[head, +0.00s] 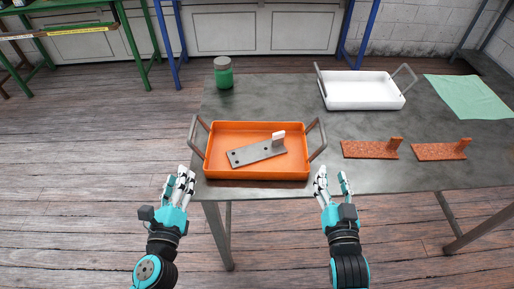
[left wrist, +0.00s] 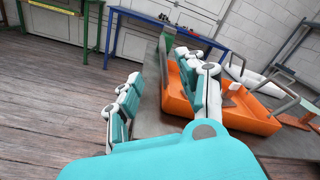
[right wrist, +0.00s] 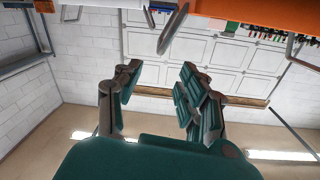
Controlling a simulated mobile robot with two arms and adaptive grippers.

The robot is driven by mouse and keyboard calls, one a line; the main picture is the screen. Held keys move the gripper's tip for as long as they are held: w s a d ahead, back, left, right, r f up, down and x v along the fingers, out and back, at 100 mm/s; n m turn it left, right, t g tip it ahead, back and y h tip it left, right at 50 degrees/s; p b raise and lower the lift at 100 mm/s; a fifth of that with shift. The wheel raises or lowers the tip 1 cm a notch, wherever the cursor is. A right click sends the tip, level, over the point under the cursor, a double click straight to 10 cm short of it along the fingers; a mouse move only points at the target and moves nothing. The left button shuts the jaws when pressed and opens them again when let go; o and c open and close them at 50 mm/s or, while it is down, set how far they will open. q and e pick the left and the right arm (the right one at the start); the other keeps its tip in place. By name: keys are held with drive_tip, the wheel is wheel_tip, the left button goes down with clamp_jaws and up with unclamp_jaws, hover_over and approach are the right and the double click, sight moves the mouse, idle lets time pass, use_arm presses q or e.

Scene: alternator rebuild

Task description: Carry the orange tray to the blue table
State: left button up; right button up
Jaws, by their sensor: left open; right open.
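The orange tray (head: 222,172) sits near the front left corner of the grey table, with an upright metal handle at each short end. A grey bracket plate (head: 257,153) with a pale upright end lies in it. My left gripper (head: 179,178) is open just off the tray's left front. My right gripper (head: 332,178) is open near its right front corner; neither touches a handle. The tray shows beside my left fingers in the left wrist view (left wrist: 247,117) and along the top of the right wrist view (right wrist: 270,12). The blue table (left wrist: 140,16) stands at the back.
The grey table (head: 290,98) also holds a green jar (head: 223,74), a white tray (head: 360,92), two rust-coloured brackets (head: 370,150) (head: 438,152) and a green cloth (head: 468,97). A green table (head: 70,28) stands at the back left. Wooden floor left of the grey table is clear.

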use_arm(q)
drive_tip(key=shift+d+m, duration=0.15)
drive_tip(key=shift+m, duration=0.15)
use_arm(e)
drive_tip(key=shift+r, duration=0.1)
use_arm(q)
approach(196, 117)
drive_tip(key=w, duration=0.5)
drive_tip(key=shift+w+f, duration=0.25)
drive_tip(key=shift+f, duration=0.05)
use_arm(e)
drive_tip(key=w, duration=1.7)
drive_tip(key=shift+w+d, duration=0.15)
drive_tip(key=shift+d, duration=0.15)
use_arm(q)
clamp_jaws()
use_arm(e)
clamp_jaws()
